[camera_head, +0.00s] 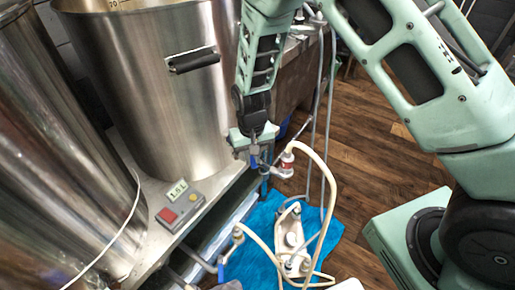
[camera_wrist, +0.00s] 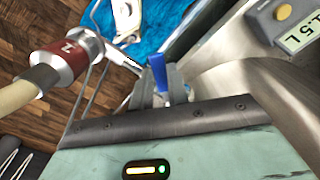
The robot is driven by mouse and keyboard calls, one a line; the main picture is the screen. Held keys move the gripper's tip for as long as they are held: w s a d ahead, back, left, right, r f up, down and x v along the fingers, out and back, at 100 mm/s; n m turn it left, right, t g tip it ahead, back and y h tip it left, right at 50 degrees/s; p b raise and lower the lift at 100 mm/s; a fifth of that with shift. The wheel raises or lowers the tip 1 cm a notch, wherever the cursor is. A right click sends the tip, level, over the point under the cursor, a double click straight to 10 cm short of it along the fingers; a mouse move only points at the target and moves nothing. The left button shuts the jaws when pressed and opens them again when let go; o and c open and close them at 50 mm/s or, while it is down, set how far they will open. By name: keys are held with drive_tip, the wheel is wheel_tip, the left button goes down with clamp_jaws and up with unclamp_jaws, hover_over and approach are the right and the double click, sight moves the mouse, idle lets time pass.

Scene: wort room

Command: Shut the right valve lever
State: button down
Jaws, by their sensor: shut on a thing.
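The right valve lever is a blue handle that stands between my fingers in the wrist view (camera_wrist: 157,72). In the head view a bit of blue (camera_head: 254,161) shows just below my fingertips. My gripper (camera_head: 254,148) is shut on this lever; it also shows in the wrist view (camera_wrist: 160,86). The valve's hose end has a red collar (camera_head: 286,162) with a pale hose, and the collar shows large at the left of the wrist view (camera_wrist: 66,58). The valve body is mostly hidden by my gripper, so the lever's angle to the pipe is hard to tell.
Two large steel vessels (camera_head: 150,100) stand on a metal bench at the left. Another blue lever (camera_head: 220,269) is lower down. A pump (camera_head: 291,228) with hoses lies on a blue towel (camera_head: 262,215) on the wooden floor.

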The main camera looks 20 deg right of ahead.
drive_tip(key=shift+w+a+m+p, duration=0.1)
drive_tip(key=shift+a+m+p, duration=0.35)
drive_tip(key=shift+m, duration=0.35)
drive_tip(key=shift+w+a+m+p, duration=0.1)
drive_tip(key=shift+a+m+p, duration=0.35)
drive_tip(key=shift+m, duration=0.35)
drive_tip(key=c, duration=1.4)
unclamp_jaws()
drive_tip(key=shift+o, duration=0.2)
wheel_tip(320, 180, up, 18)
drive_tip(key=p, duration=0.1)
drive_tip(key=shift+f, duration=0.25)
